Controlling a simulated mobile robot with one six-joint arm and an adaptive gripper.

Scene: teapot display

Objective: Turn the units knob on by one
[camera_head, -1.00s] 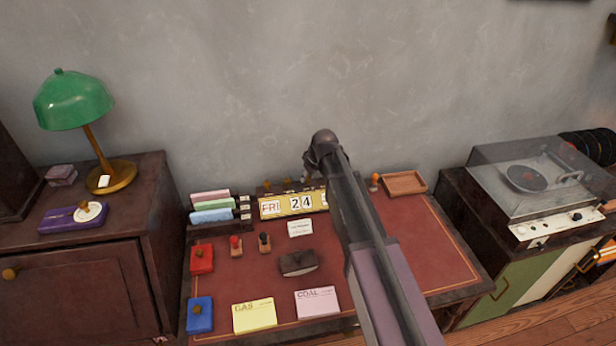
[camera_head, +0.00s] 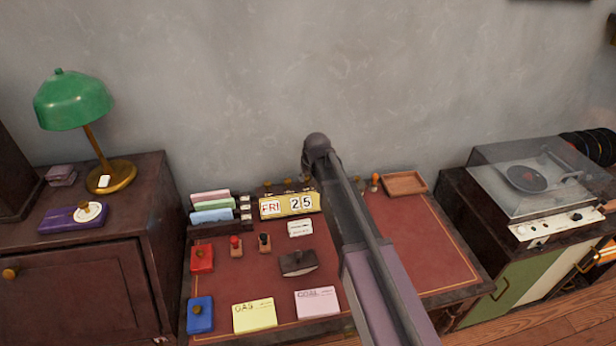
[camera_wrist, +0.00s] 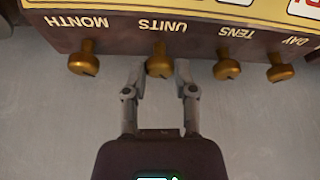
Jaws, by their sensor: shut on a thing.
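The perpetual calendar, a yellow-faced block (camera_head: 290,206) at the back of the desk, reads FRI 25 in the head view; my arm covers its right part. In the wrist view its labels appear upside down above a row of brass knobs. The units knob (camera_wrist: 159,60) is under the UNITS label. My gripper (camera_wrist: 160,74) has one finger on each side of it and is shut on it. In the head view my own arm hides the gripper's fingers.
The month knob (camera_wrist: 83,58) is left of my gripper in the wrist view; the tens knob (camera_wrist: 227,67) and day knob (camera_wrist: 280,68) are to the right, the tens knob close by. Stamps, pads and notes lie on the red desk top (camera_head: 420,245).

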